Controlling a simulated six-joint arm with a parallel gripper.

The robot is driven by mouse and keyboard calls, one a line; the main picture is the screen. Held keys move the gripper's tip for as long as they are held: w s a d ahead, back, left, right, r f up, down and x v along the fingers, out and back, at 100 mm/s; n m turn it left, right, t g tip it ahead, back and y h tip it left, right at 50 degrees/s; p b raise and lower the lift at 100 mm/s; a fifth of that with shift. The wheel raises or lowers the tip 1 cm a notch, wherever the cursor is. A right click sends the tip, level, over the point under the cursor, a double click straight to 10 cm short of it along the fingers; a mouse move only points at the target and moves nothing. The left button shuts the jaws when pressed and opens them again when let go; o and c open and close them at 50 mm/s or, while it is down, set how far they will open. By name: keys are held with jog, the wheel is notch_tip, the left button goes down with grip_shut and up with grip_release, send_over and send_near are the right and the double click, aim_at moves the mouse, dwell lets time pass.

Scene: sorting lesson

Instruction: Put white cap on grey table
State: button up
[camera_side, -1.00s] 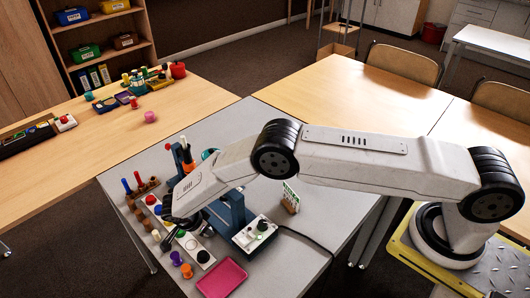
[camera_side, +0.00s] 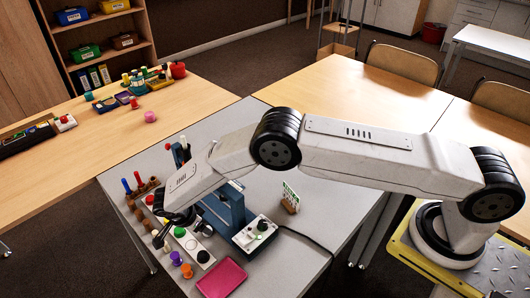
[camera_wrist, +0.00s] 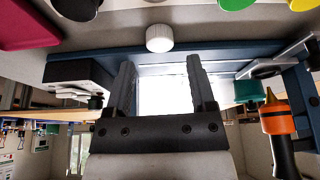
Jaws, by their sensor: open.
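The white cap (camera_wrist: 159,38) is a small ribbed round cap. In the wrist view it stands just beyond my gripper (camera_wrist: 160,75), between the two fingers' lines and apart from them. My gripper is open with nothing between its fingers. In the side view my gripper (camera_side: 172,229) is low over the caps at the left of the grey table (camera_side: 330,208). A pale round cap (camera_side: 191,244) between the green cap (camera_side: 179,232) and the black cap (camera_side: 203,256) there seems to be the white cap.
A blue stand (camera_side: 222,212) and a white box with knobs (camera_side: 254,234) stand close beside my gripper. Several pegs stand along the left edge. The grey table's right part is mostly clear.

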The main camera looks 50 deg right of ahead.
jog(key=v, duration=0.8)
jog(key=shift+a+r, duration=0.15)
jog(key=shift+r, duration=0.15)
jog(key=s+d+r+n+y, duration=0.2)
jog(key=s+d+r+n, duration=0.15)
jog(key=d+r, duration=0.3)
jog(key=s+d+r+n+y, duration=0.1)
jog(key=s+d+r+n, duration=0.1)
jog(key=d+r+n, duration=0.45)
jog(key=s+d+r+n+t+y, duration=0.1)
jog(key=s+d+r+n+t, duration=0.1)
jog(key=s+d+n, duration=0.5)
jog(key=shift+s+d+r, duration=0.5)
jog(key=shift+s+d, duration=2.1)
jog(key=shift+s, duration=2)
